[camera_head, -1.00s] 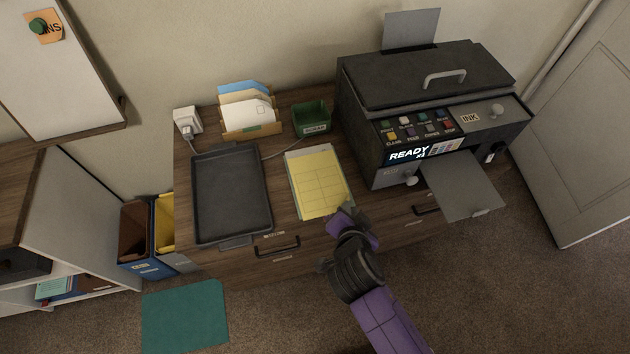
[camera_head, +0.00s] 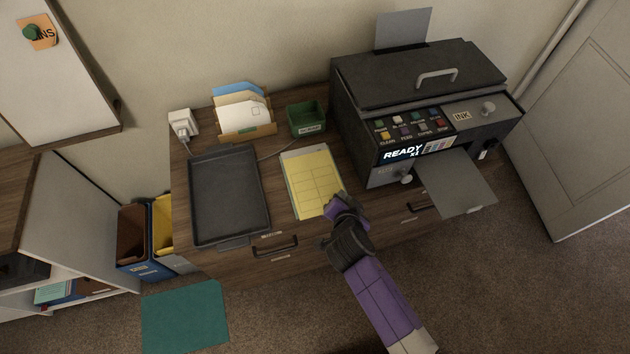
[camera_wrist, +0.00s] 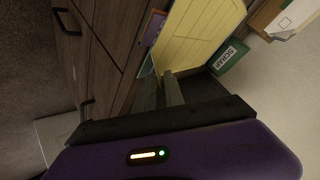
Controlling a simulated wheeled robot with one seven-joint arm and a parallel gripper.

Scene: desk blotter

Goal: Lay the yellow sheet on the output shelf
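In the wrist view a grey finger (camera_wrist: 172,88) reaches to the sheet's near edge. The output shelf, a flat grey plate (camera_head: 455,182), sticks out from the printer's front at right and looks empty.
The black printer (camera_head: 415,75) stands at the desk's right. A black tray (camera_head: 228,195) lies at left. A green bin (camera_head: 307,119) and a letter holder (camera_head: 243,112) stand behind the sheet. Drawer handles (camera_head: 275,246) stick out at the desk front.

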